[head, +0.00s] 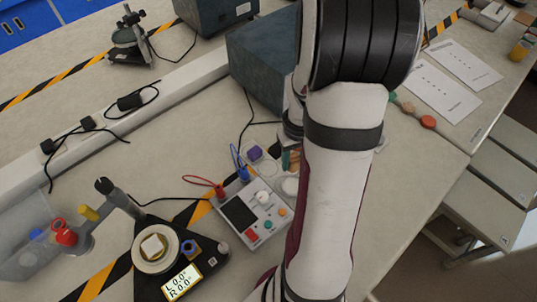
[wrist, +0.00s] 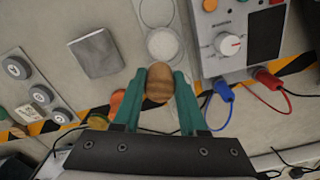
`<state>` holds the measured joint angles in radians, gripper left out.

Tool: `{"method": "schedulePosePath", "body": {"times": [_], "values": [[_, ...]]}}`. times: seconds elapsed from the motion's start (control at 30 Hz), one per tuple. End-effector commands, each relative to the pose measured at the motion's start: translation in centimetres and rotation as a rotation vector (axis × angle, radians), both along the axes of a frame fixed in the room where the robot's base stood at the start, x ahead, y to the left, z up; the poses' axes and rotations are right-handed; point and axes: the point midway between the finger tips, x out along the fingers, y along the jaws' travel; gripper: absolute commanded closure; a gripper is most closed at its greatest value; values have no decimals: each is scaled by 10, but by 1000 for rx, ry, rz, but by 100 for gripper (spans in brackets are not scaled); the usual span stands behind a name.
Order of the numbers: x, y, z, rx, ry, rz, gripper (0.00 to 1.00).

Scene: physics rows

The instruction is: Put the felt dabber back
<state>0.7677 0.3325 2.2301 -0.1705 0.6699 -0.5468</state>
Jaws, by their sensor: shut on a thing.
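In the wrist view my gripper (wrist: 158,85) has its teal fingers closed on a brown wooden knob (wrist: 159,80), which looks like the handle of the felt dabber. The felt end is hidden beneath the knob. A pale round dish or pad (wrist: 163,45) lies just beyond the fingertips, with a ring outline (wrist: 157,11) behind it. I cannot tell whether the dabber touches the surface.
A meter box (wrist: 235,40) with blue and red plugs (wrist: 224,91) stands close on the right in the wrist view. A grey square pad (wrist: 95,53) and a panel with several round pieces (wrist: 30,85) lie left. A large dark box (head: 262,62) stands behind my arm.

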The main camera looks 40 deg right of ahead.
Motion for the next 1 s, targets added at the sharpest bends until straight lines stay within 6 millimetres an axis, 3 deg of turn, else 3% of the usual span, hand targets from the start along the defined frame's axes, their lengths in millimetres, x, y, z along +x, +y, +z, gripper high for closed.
{"method": "schedulePosePath", "body": {"times": [0.1, 0.2, 0.43, 0.8, 0.83, 0.97, 1.0], "values": [[27, 12, -18, 1, 3, 5, 100], [39, 16, -26, 1, 2, 3, 100], [42, 18, -65, 2, 2, -1, 100], [42, 17, -70, 0, 1, 0, 100], [42, 17, -70, 0, 0, 0, 53], [42, 17, -70, 0, 0, 0, 30], [42, 17, -70, 0, 0, 0, 29]]}}
